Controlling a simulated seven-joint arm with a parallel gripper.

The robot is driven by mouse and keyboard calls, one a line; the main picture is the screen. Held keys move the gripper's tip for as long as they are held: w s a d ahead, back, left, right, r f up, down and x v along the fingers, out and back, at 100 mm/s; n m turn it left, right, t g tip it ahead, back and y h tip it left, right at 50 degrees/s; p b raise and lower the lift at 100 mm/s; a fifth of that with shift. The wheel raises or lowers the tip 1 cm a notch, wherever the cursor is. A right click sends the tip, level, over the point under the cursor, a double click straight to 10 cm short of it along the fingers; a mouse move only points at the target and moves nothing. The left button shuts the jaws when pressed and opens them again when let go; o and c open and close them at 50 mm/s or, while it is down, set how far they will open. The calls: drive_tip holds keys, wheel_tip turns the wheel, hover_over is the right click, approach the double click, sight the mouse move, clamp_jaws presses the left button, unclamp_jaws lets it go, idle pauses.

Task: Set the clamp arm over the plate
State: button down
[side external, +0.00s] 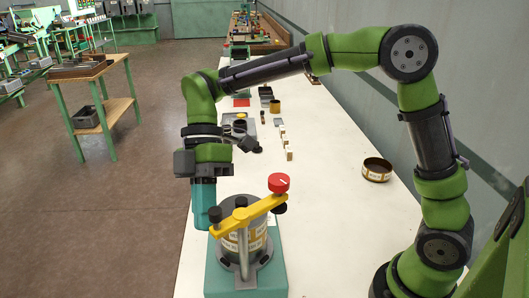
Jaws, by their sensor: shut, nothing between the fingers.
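The yellow clamp arm (246,215) lies across the top of a grey drum-like stack with a labelled band (256,238). It carries a red knob (278,183) at its right end and dark knobs near its ends. A grey round plate (228,206) shows partly beneath and behind the clamp arm. I cannot tell whether the arm touches it. The stack stands on a green base (274,284). My gripper (203,226) points down just left of the clamp arm's left end, shut and empty. Its fingertips are close to the stack, and contact is unclear.
The white bench (330,215) runs away from me. An open round tin (377,170) stands to the right. Small pale blocks (289,155), another dark tin (275,107) and trays lie farther back. Bare bench lies between the fixture and the tin.

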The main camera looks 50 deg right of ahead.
sight(217, 233)
drive_tip(key=s+n+h, duration=0.1)
drive_tip(key=n, duration=0.1)
drive_tip(key=s+a+n+g+h, duration=0.1)
drive_tip(key=n+h, duration=0.1)
drive_tip(key=n, duration=0.1)
drive_tip(key=s+a+n+g+h, duration=0.1)
drive_tip(key=n, duration=0.2)
drive_tip(key=shift+s+h, duration=0.3)
drive_tip(key=shift+s, duration=0.65)
drive_tip(key=shift+s+d, duration=0.1)
drive_tip(key=v, duration=0.7)
drive_tip(key=shift+r, duration=0.2)
